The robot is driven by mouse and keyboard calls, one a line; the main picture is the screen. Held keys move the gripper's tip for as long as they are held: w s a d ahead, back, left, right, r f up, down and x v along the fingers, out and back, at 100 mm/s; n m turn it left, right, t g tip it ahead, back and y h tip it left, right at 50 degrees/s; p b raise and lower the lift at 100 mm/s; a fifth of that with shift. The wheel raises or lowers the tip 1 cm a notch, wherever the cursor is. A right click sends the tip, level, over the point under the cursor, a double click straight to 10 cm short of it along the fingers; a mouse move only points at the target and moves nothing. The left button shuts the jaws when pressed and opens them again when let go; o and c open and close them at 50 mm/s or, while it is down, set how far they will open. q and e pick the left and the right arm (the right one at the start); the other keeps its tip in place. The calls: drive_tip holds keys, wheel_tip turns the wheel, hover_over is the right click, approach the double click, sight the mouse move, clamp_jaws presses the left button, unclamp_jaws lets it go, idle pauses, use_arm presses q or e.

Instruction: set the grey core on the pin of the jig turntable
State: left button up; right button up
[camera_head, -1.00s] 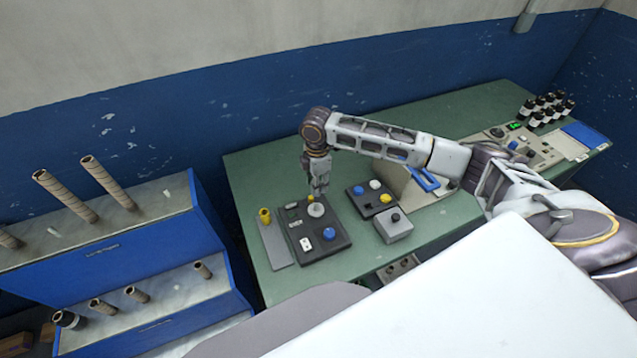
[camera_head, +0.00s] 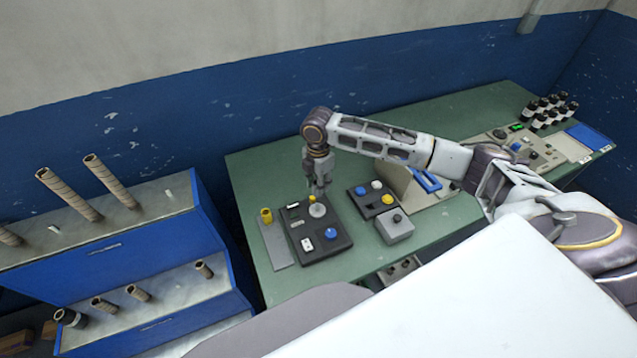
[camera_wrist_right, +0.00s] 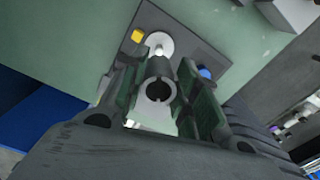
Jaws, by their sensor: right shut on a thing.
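The grey core (camera_wrist_right: 158,95) is a short tube with a round hole, seen end-on between the fingers of my right gripper (camera_wrist_right: 152,88) in the right wrist view. The gripper is shut on it. The jig turntable (camera_head: 317,210) is a pale round disc on a dark jig plate; it also shows in the right wrist view (camera_wrist_right: 160,41), just beyond the core. In the head view my right gripper (camera_head: 318,189) points down above the disc. The pin cannot be told apart clearly, nor whether the core touches it. My left gripper is not in view.
The dark jig plate (camera_head: 316,248) also bears a blue knob (camera_head: 331,232) and white parts. A yellow cylinder (camera_head: 266,216) stands on a grey plate to its left. A button box (camera_head: 376,210) and a grey box (camera_head: 396,228) stand to the right. A blue rack (camera_head: 130,250) holds tubes.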

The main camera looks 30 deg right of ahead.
sight(318, 205)
drive_tip(key=shift+f, duration=0.15)
drive_tip(key=shift+f+b, duration=1.1)
drive_tip(key=shift+f, duration=0.1)
drive_tip(key=shift+f+b, duration=1.2)
drive_tip(key=shift+b, duration=0.15)
drive_tip(key=shift+r+p, duration=0.1)
drive_tip(key=shift+p, duration=0.55)
drive_tip(key=shift+f+p, duration=0.35)
drive_tip(key=shift+f, duration=0.7)
idle(0.4)
drive_tip(key=shift+f, duration=1.05)
idle(0.7)
drive_tip(key=shift+f+p, duration=0.1)
drive_tip(key=shift+p, duration=0.35)
idle(0.7)
